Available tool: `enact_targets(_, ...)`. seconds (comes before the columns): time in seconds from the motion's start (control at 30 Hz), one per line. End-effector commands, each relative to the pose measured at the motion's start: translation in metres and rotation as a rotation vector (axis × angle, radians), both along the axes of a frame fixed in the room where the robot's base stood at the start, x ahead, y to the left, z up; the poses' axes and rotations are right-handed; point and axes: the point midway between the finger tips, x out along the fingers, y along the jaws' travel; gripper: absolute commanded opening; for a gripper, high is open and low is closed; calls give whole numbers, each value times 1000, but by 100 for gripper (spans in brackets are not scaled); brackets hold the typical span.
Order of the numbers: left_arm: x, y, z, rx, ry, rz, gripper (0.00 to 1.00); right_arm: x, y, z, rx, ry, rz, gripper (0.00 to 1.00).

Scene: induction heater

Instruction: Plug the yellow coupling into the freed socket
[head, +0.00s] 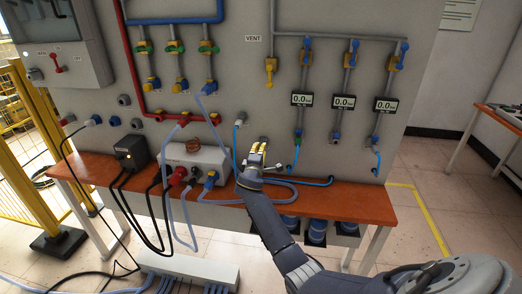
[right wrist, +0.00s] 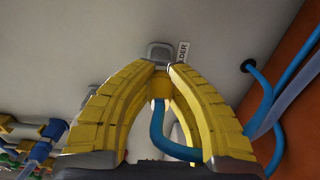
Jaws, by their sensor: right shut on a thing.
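The yellow coupling (right wrist: 162,87) is between the fingertips of my right gripper (right wrist: 161,72), with a blue hose (right wrist: 160,135) curving down and right from it. My right gripper (head: 257,153) is shut on the coupling, close to the grey wall panel above the orange bench. A grey square socket (right wrist: 159,50) sits on the panel right beyond the fingertips. The coupling's front end is hidden by the fingertips, so I cannot tell whether it touches or enters the socket. In the head view the gripper covers the coupling. My left gripper is not in view.
A partly hidden label (right wrist: 183,52) is beside the socket. A grey box (head: 193,160) with coloured plugs and a black box (head: 131,152) stand on the orange bench (head: 345,200) to the left. Blue hoses (head: 312,183) lie around the gripper. Gauges (head: 343,102) hang at the upper right.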

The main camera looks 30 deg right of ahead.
Motion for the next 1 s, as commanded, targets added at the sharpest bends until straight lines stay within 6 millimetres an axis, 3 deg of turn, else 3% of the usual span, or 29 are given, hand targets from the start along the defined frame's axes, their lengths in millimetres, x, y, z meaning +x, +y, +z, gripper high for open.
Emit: enact_targets(1.0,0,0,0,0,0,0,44,-25,23,-1,1,0,0,0)
